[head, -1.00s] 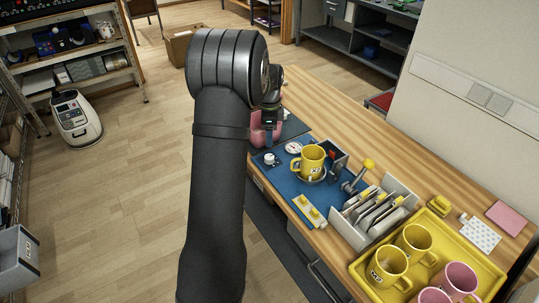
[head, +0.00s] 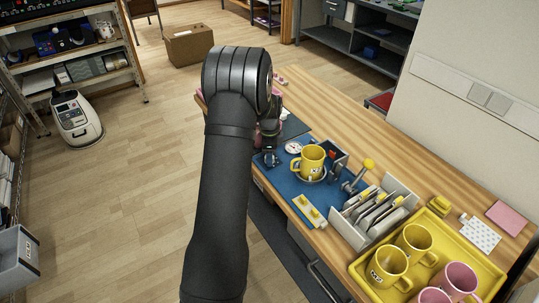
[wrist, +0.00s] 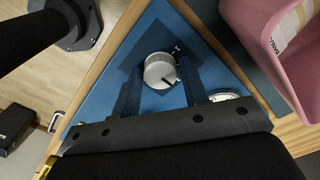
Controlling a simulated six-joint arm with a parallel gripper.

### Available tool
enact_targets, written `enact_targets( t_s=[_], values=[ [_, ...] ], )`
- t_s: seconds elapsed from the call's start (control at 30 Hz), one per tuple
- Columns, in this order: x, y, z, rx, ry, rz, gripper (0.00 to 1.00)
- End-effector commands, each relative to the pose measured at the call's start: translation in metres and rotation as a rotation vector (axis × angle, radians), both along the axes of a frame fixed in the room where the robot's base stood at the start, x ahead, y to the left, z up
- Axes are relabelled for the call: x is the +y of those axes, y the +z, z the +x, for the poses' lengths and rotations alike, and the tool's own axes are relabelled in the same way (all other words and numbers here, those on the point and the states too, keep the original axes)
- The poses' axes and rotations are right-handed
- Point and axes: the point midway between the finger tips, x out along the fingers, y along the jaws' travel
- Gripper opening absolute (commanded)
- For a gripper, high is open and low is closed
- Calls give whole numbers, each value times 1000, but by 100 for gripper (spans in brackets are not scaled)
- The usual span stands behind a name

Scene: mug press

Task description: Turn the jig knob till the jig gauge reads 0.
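The jig knob (wrist: 159,71) is a round white-grey cap with a dark mark on a dark square plate. In the wrist view it sits between the fingertips of my gripper (wrist: 160,75), with a gap on both sides. My gripper is open and holds nothing. In the head view my gripper (head: 268,158) is over the knob's spot and largely hides it. The jig gauge (head: 293,148) is a small white dial just right of my gripper. In the wrist view the gauge (wrist: 226,97) is partly covered by my gripper's body. Its reading is too small to tell.
A yellow mug (head: 311,160) stands on the blue jig mat (head: 285,185), beside a yellow-knobbed lever (head: 368,164). A pink bin (wrist: 270,50) is close on the right in the wrist view. A rack and a yellow tray (head: 440,217) of mugs lie farther right.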

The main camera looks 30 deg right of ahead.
Motion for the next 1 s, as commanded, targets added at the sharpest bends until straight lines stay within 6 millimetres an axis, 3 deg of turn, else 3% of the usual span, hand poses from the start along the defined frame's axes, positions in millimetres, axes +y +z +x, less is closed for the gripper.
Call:
enact_targets(
  t_s=[0.03, 0.13, 0.17, 0.57, 1.0],
  values=[
    [0, 0, 0, 0, 0, 0, 30],
    [0, 0, 0, 0, 0, 0, 11],
    [0, 0, 0, 0, 0, 0, 9],
    [0, 0, 0, 1, 78, 1, 9],
    [0, 0, 0, 1, 441, 0, 9]
  ],
)
